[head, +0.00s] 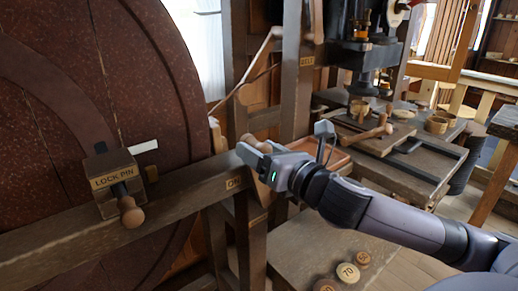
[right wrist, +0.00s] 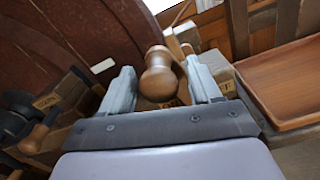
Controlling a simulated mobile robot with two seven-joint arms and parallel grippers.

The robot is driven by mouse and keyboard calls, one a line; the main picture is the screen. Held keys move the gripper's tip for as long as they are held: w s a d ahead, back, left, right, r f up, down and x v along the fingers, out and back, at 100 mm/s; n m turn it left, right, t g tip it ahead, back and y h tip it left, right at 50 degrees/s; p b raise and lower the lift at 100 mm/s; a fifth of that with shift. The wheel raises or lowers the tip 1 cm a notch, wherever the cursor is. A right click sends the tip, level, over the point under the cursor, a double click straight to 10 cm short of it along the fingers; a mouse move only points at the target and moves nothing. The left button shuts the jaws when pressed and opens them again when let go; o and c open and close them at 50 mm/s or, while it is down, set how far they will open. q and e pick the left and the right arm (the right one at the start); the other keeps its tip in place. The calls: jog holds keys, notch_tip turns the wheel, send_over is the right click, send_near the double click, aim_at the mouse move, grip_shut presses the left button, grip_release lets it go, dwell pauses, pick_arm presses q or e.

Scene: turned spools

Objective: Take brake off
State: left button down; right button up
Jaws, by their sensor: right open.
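A turned wooden knob (head: 255,142) stands at the beam beside the large dark red wheel (head: 90,75). In the right wrist view the knob (right wrist: 158,75) is between my right gripper's two fingers, with gaps on both sides. My right gripper (head: 278,143) is open around the knob and not closed on it. A small label (head: 235,183) on the beam below is too small to read surely. The knob's lower end is partly hidden by the gripper. My left gripper is not in view.
A block marked LOCK PIN (head: 113,178) with a wooden handle sits on the beam at left. A wooden tray (right wrist: 288,82) lies right of the gripper. A bench (head: 400,150) with bowls and turned pieces stands at right. Round numbered discs (head: 347,272) lie below.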

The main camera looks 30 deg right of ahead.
jog(key=shift+w, duration=0.3)
jog(key=shift+c, duration=0.4)
grip_shut()
